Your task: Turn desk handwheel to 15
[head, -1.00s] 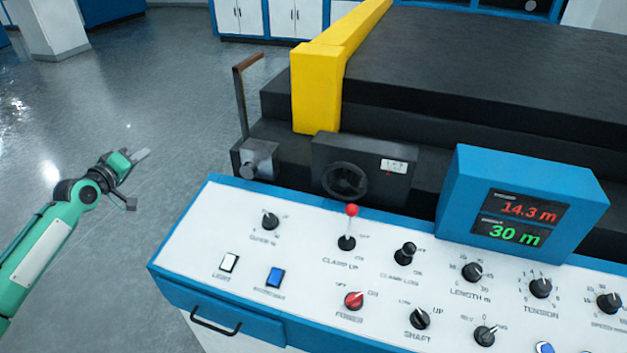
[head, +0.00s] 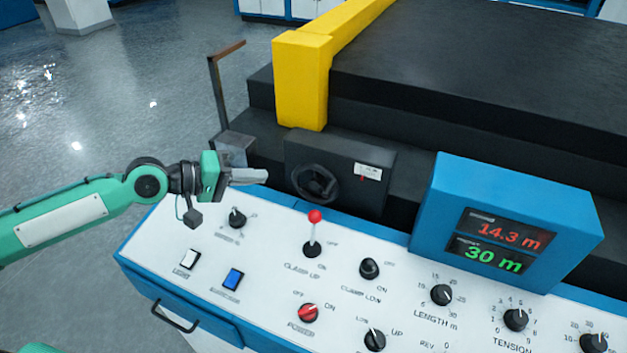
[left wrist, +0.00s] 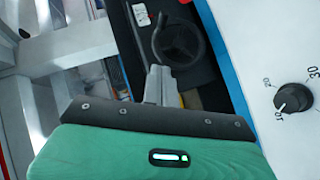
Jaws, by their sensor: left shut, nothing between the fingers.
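The desk handwheel (head: 314,184) is a dark round wheel on the front of a black box behind the control desk. A small white counter window (head: 368,172) sits to its right; its digits are too small to read. My left gripper (head: 262,176) is shut and empty, its fingertips pointing right toward the wheel and a short way left of it. In the left wrist view the handwheel (left wrist: 181,42) shows just beyond the fingers (left wrist: 160,76), apart from them as far as I can tell. My right gripper is not in view.
The white control desk (head: 262,283) carries knobs and switches. A red-topped lever (head: 315,217) stands below the wheel. A brown-handled crank (head: 220,85) rises left of the black box. A blue display (head: 505,225) reads 14.3 m and 30 m.

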